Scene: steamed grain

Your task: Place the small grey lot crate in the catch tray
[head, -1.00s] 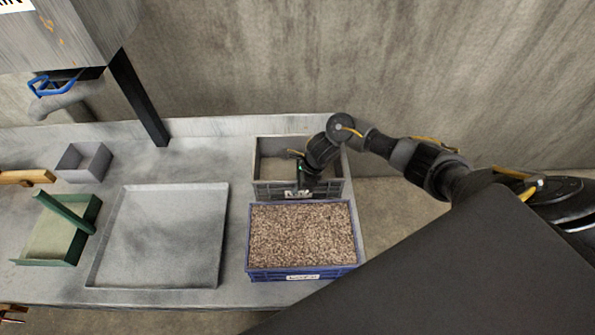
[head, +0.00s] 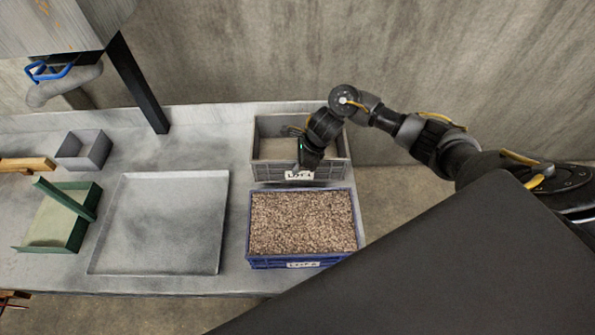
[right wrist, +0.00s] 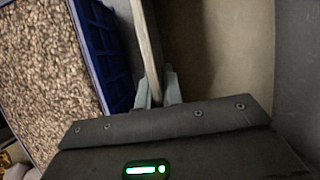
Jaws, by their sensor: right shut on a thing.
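The grey lot crate (head: 333,172), with a white lot label on its front, is at the back right behind the blue crate. My right gripper (head: 303,167) is shut on its near wall. In the right wrist view the crate wall (right wrist: 147,45) stands between the two fingers (right wrist: 157,90). The fingertips are hard to make out in the head view. The inside of the crate shows a pale brown surface. The catch tray (head: 165,220) is a shallow, empty grey tray on the bench, left of the blue crate. My left gripper is not in view.
A blue crate (head: 258,262) full of grain stands in front of the grey crate and right of the tray. A small grey open box (head: 84,152), a green scoop-like pan (head: 50,240) and a wooden piece (head: 27,164) lie left. A dark post (head: 140,85) rises behind the tray.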

